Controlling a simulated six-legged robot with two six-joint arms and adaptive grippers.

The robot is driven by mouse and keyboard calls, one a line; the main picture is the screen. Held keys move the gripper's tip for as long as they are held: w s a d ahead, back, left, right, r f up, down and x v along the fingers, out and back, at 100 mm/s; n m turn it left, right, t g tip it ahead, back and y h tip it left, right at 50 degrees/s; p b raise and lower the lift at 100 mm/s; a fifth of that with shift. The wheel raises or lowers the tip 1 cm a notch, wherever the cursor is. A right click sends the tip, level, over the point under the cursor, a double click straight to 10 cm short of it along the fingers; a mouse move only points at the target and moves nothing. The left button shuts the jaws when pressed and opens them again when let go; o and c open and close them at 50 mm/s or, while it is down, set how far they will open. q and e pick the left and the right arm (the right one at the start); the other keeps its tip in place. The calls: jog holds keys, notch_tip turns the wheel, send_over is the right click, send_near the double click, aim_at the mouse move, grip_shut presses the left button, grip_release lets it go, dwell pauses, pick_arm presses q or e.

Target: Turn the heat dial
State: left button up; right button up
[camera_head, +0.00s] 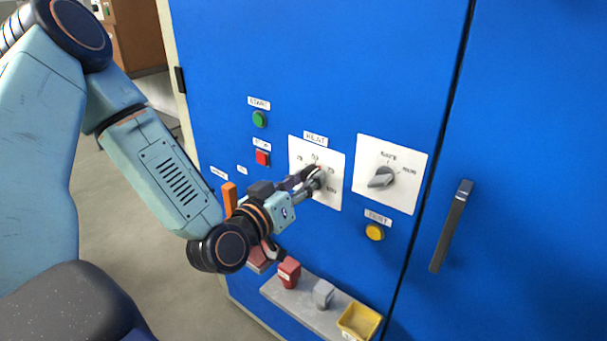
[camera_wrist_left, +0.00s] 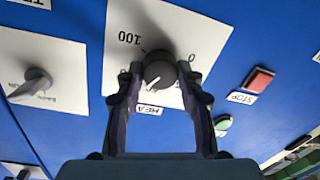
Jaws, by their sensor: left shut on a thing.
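The heat dial (camera_wrist_left: 160,72) is a round black knob with a white pointer line, on a white scale plate (camera_wrist_left: 190,30) on the blue cabinet front. In the head view the plate (camera_head: 334,194) carries a HEAT label (camera_head: 315,139), and the dial is mostly hidden behind the fingers. My left gripper (camera_head: 316,179) reaches in from the left. In the wrist view the left gripper (camera_wrist_left: 160,78) has one finger on each side of the dial and is shut on it. My right gripper is not in view.
Right of the heat plate is a grey selector switch (camera_head: 381,178). A green button (camera_head: 260,119), red button (camera_head: 263,158) and yellow button (camera_head: 375,232) are nearby. A cabinet handle (camera_head: 451,226) stands at right. A grey shelf (camera_head: 303,300) below holds small blocks and a yellow tray (camera_head: 359,321).

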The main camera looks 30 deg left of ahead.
pick_arm(q)
jog(key=m+p, duration=0.2)
jog(key=m, duration=0.3)
jog(key=shift+f+p, duration=0.1)
jog(key=shift+p, duration=0.2)
jog(key=shift+m, duration=0.4)
jog(key=o, duration=1.2)
jog(key=shift+c, duration=0.2)
jog(key=s, duration=0.7)
jog(key=shift+s, duration=0.25)
